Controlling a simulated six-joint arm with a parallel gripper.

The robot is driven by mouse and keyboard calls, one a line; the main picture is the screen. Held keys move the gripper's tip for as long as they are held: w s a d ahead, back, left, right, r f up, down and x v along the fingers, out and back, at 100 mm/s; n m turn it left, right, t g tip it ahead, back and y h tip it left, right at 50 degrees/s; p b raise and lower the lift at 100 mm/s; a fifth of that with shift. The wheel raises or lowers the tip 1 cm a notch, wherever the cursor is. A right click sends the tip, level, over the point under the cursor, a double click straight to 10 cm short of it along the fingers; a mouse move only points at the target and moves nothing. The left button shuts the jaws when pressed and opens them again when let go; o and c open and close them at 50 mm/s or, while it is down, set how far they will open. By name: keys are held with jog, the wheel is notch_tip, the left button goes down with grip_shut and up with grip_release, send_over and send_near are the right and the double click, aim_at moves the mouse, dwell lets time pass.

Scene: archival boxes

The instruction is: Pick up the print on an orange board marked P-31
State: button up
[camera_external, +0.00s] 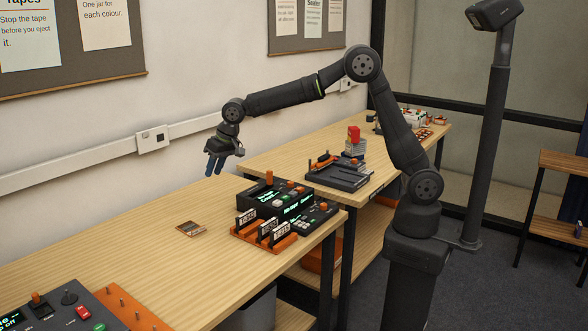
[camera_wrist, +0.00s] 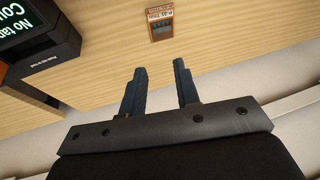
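The print on an orange board (camera_external: 191,229) lies flat on the bare wooden bench, left of the black device. In the wrist view the print (camera_wrist: 160,20) shows at the top, with an orange label strip along its upper edge; the marking looks like P-31 but is small. My gripper (camera_external: 215,170) hangs above the bench, beyond the print and well clear of it. In the wrist view my gripper (camera_wrist: 157,65) has its two dark fingers apart with nothing between them.
A black device with green displays (camera_external: 290,204) stands right of the print, with an orange rack of upright cassettes (camera_external: 265,235) in front. Another control panel (camera_external: 50,310) is at the near left. The bench (camera_external: 130,230) around the print is clear. The wall runs behind it.

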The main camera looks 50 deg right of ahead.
aim_at(190, 226)
jog(key=w+a+f+n+g+h, duration=0.2)
jog(key=w+a+f+n+g, duration=0.25)
jog(key=n, duration=1.15)
jog(key=shift+n+t, duration=0.25)
jog(key=shift+n, duration=0.05)
jog(key=f, duration=1)
jog(key=shift+w+a+f, duration=0.15)
jog(key=shift+a+f, duration=0.1)
jog(key=shift+a, duration=0.05)
jog(key=shift+w+f, duration=0.15)
jog(key=shift+f, duration=2.8)
jog(key=shift+c, duration=0.4)
grip_shut()
